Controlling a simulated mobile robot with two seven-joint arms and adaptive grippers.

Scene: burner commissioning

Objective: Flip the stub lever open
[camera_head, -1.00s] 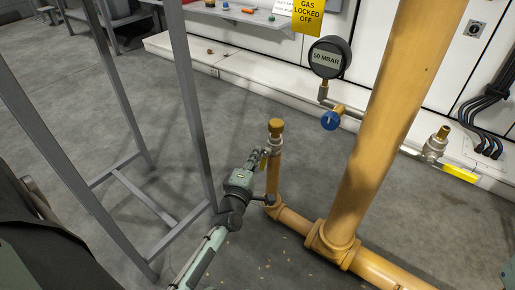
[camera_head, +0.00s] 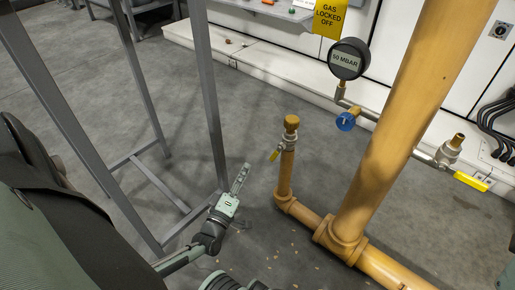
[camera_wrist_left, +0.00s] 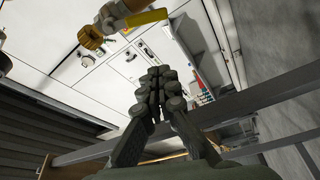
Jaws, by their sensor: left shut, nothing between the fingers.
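The stub (camera_head: 286,170) is a short upright yellow pipe with a brass cap (camera_head: 291,122) and a small metal valve. Its yellow stub lever (camera_head: 275,154) sticks out to the left of the valve and slants downward. My left gripper (camera_head: 244,169) is shut and empty, left of the stub and a little lower in the picture, with a clear gap to the lever. In the left wrist view a yellow lever (camera_wrist_left: 146,19) and a brass cap (camera_wrist_left: 90,37) show at the top, beyond the shut fingers (camera_wrist_left: 158,76). My right gripper is not in view.
A thick yellow pipe (camera_head: 385,150) rises right of the stub. A pressure gauge (camera_head: 348,59) and a blue knob (camera_head: 345,121) stand behind it. Another valve with a yellow lever (camera_head: 470,181) is at right. A grey metal frame (camera_head: 213,110) stands close left of my gripper.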

